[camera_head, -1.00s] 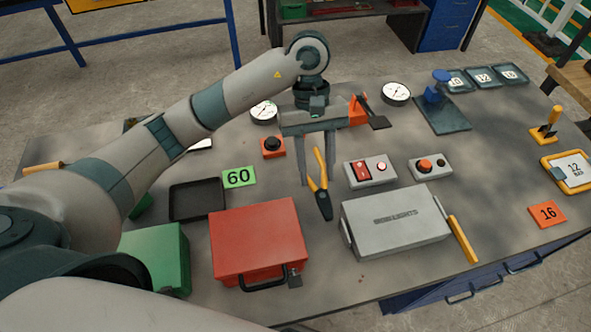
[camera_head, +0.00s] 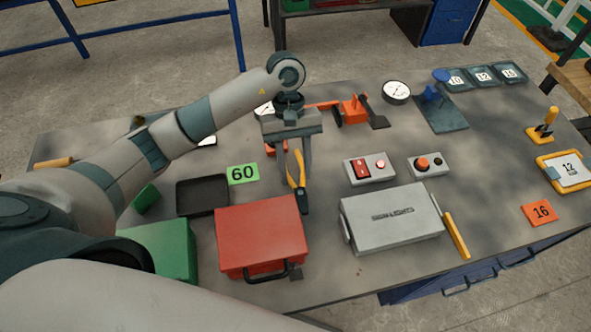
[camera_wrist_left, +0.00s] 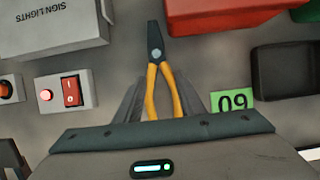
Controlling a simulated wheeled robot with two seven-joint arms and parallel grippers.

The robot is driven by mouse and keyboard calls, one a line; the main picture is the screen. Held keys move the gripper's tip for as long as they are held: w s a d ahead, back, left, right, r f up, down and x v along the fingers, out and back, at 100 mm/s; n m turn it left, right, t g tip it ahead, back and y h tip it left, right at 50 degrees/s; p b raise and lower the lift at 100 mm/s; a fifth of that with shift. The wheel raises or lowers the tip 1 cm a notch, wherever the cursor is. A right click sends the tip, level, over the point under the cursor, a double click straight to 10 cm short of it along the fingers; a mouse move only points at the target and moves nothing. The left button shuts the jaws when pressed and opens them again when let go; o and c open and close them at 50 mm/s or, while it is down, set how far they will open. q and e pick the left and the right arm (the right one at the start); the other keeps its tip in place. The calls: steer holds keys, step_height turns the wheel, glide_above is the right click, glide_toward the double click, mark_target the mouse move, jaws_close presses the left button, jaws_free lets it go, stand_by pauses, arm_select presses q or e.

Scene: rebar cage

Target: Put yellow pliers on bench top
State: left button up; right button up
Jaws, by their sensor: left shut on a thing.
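The pliers with yellow handles and dark jaws (camera_head: 302,199) hang below my left gripper (camera_head: 294,178) in the head view, above the grey bench top (camera_head: 330,268). The left gripper is shut on the yellow handles. In the left wrist view the pliers (camera_wrist_left: 156,50) point away from the gripper (camera_wrist_left: 160,108), with the handles between the two fingers. Whether the jaws touch the bench top is hard to tell. My right gripper is not in view.
A red box (camera_head: 262,228) stands just in front of the pliers, and a grey case (camera_head: 392,222) to their right. A red-switch box (camera_head: 369,169) is to the right. Bare bench shows between them.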

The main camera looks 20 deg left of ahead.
arm_select(q)
steer(key=shift+f+p, duration=0.4)
steer(key=shift+f, duration=0.6)
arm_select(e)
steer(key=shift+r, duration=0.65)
arm_select(q)
steer(key=shift+f+b, duration=0.15)
steer(key=shift+b, duration=0.15)
steer(key=o, duration=1.2)
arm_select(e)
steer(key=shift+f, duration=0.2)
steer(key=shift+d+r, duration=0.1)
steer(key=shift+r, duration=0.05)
arm_select(q)
steer(key=shift+r, duration=0.2)
